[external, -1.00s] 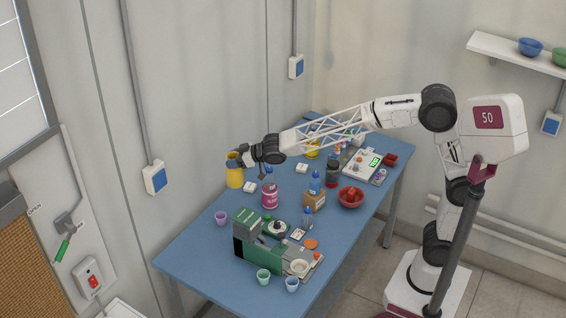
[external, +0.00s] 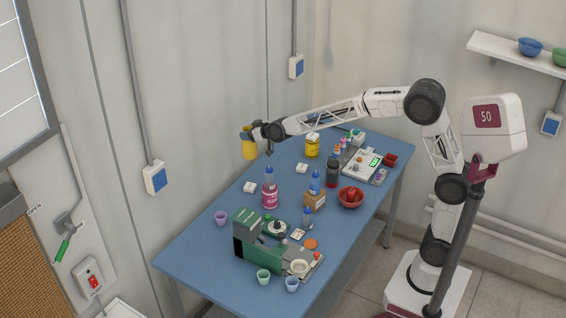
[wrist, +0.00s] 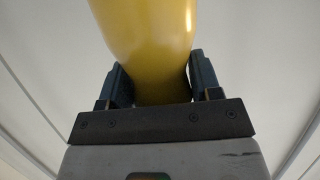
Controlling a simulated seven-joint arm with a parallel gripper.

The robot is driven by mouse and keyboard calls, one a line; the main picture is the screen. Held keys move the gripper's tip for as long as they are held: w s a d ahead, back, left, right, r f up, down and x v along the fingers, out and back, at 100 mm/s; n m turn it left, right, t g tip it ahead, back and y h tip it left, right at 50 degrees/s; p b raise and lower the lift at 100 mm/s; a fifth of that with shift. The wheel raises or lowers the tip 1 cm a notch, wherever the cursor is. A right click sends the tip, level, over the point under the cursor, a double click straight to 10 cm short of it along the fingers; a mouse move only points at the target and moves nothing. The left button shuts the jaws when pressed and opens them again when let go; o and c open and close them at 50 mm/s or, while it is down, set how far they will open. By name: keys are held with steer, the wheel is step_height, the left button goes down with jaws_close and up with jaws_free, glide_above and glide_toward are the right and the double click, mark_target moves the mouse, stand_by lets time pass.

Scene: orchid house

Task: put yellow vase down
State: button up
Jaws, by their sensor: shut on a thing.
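The yellow vase (external: 249,149) is in my gripper (external: 254,136) at the left end of my arm in the external view. It looks upright and appears to be held above the blue table (external: 195,245), near its back left edge by the wall. In the wrist view the vase (wrist: 148,40) fills the upper middle. The two dark fingers of my gripper (wrist: 152,88) press on either side of it. The vase's top is out of the wrist view.
Below the vase are a white block (external: 250,187) and a pink-labelled bottle (external: 269,190). A purple cup (external: 221,217), a green machine (external: 258,248), a red bowl (external: 351,197) and a yellow jar (external: 312,146) also stand on the table. The table's left front corner is clear.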

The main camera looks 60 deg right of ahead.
steer(key=d+f+m+g+h, duration=0.1)
steer(key=d+f+m+h, duration=0.2)
steer(key=d, duration=1.2)
steer(key=d+f+m+g+h, duration=0.1)
steer(key=d+f+m+h, duration=0.25)
steer(key=d, duration=1.05)
steer(key=s+d+f+m+g+h, duration=0.2)
steer(key=s+d, duration=0.2)
steer(key=d, duration=0.5)
steer(key=s+d+f+m+g+h, duration=0.2)
steer(key=s+d+f+m, duration=0.1)
steer(key=d, duration=0.7)
steer(key=s+d+f+m+g+h, duration=0.2)
steer(key=s+d, duration=0.3)
steer(key=d, duration=0.5)
steer(key=shift+f, duration=0.45)
steer(key=shift+s+f+m+h, duration=0.1)
steer(key=shift+f+m+h, duration=0.05)
steer(key=shift+m+h, duration=0.1)
step_height(320, 180, down, 6)
steer(key=shift+f, duration=2)
